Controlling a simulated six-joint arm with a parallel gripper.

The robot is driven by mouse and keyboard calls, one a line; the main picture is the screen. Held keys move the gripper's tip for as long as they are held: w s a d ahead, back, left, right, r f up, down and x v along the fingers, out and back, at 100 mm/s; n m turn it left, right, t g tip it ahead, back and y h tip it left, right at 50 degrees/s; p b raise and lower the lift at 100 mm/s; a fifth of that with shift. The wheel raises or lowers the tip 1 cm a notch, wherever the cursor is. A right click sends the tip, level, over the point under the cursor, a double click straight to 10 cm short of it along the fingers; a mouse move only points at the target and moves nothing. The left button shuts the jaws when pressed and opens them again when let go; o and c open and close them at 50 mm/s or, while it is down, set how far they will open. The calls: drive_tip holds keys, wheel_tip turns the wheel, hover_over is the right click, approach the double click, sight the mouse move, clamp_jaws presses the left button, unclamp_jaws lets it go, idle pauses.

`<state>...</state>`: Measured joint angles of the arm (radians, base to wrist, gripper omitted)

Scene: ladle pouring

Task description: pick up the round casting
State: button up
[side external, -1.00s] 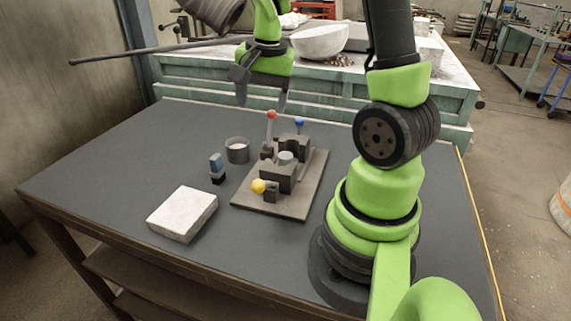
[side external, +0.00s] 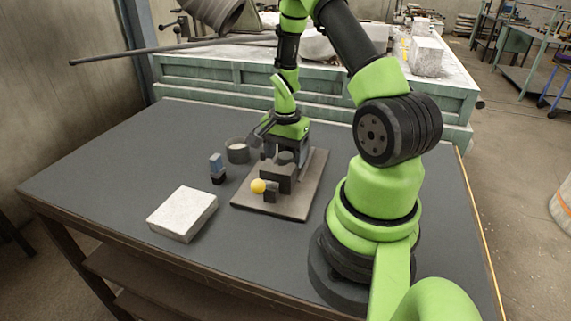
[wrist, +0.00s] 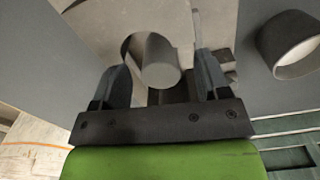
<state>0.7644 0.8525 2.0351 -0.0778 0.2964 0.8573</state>
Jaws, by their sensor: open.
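The round casting is a short grey cylinder. In the side view it (side external: 286,157) stands in the dark mould block on the base plate, partly hidden by my gripper. In the wrist view the casting (wrist: 162,66) shows its round end between my fingers. My gripper (side external: 280,149) is low over the mould, pointing down, with its jaws open. In the wrist view one finger of my gripper (wrist: 162,82) is on each side of the casting. I cannot tell whether either finger touches it.
The mould block (side external: 277,178) sits on a flat base plate (side external: 290,206), with a yellow ball (side external: 258,186) at its front. A grey open cup (side external: 237,152) and a small blue and black block (side external: 217,168) stand to the left. A white slab (side external: 182,214) lies at front left. The table's left side is mostly clear.

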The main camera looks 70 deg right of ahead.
drive_tip(key=shift+f, duration=0.95)
drive_tip(key=c, duration=1.1)
